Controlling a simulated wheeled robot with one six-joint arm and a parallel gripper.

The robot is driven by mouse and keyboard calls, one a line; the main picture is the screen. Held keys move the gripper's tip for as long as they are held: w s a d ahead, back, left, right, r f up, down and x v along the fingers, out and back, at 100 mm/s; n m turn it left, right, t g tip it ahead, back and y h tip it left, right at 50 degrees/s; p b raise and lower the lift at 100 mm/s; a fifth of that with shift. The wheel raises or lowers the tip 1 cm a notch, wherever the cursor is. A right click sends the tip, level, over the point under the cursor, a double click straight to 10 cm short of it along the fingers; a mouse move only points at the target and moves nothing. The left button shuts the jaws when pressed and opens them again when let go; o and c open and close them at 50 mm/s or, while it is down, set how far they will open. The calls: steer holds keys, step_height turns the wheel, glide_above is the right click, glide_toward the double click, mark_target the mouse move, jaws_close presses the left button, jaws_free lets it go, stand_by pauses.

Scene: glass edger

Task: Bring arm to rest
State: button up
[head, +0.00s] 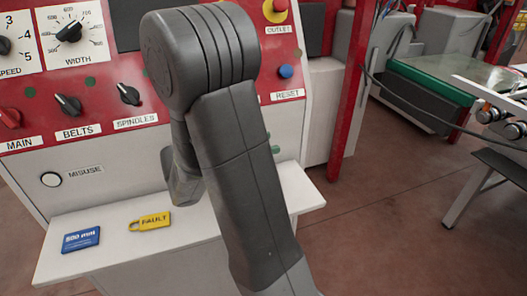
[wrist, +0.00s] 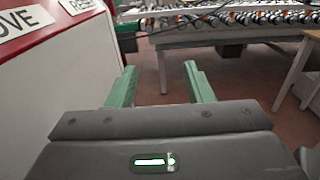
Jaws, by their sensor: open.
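In the wrist view my gripper (wrist: 158,88) shows two green fingers held apart, with nothing between them. The floor and the legs of a roller conveyor show beyond them. In the head view my dark grey arm rises from the bottom and bends at the top, in front of the red and white control panel (head: 100,135). The gripper itself is hidden in the head view. Part of the panel behind the arm is hidden too.
A white shelf (head: 110,270) below the panel holds a blue card (head: 81,239) and a yellow FAULT tag (head: 150,222). A red post (head: 352,90) stands right of the panel. A roller conveyor (wrist: 235,22) lies beyond the gripper. Open floor (head: 380,220) is at the right.

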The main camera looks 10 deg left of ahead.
stand_by(0.3)
step_height(320, 180, down, 10)
steer(key=shift+f, duration=0.1)
steer(key=shift+r+p, duration=0.35)
stand_by(0.3)
steer(key=shift+d+r, duration=0.1)
